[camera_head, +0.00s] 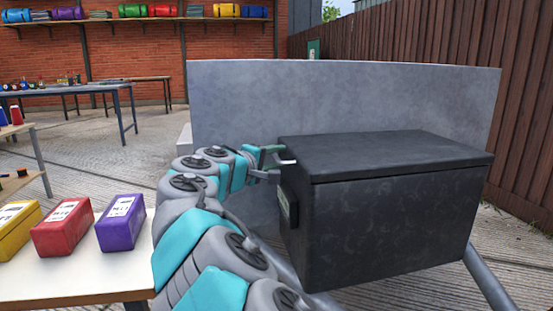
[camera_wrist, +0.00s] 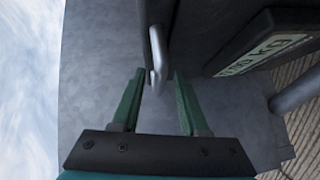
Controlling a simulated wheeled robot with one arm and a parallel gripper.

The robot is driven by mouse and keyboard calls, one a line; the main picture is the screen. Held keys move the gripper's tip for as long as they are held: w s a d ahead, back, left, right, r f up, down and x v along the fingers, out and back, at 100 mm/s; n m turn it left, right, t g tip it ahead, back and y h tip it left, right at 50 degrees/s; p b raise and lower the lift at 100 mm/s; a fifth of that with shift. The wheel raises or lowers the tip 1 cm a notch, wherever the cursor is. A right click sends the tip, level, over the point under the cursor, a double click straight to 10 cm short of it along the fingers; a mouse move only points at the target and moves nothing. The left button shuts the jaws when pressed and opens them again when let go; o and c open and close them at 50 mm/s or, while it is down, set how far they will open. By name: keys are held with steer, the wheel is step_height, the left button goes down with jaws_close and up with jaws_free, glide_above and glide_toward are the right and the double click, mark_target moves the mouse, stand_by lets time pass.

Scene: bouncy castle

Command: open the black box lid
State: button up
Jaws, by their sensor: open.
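The black box (camera_head: 390,230) stands on the right in the head view, with its lid (camera_head: 390,152) lying closed on top. My gripper (camera_head: 284,156) is at the box's left side, at about lid height. In the wrist view my gripper (camera_wrist: 158,76) is open, with two green fingers apart. A pale grey handle (camera_wrist: 157,50) on the dark box edge shows at the fingertips, its lower end appearing between them. I cannot tell whether either finger touches it. The handle is mostly hidden by the gripper in the head view.
A grey wall panel (camera_head: 340,95) stands close behind the box. A white table (camera_head: 85,270) at lower left holds yellow, red (camera_head: 62,227) and purple (camera_head: 121,222) boxes beside my arm. A labelled plate (camera_head: 288,210) is on the box's left side.

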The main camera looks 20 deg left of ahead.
steer(key=shift+w, duration=0.15)
steer(key=shift+c, duration=0.2)
jaws_close()
stand_by(1.2)
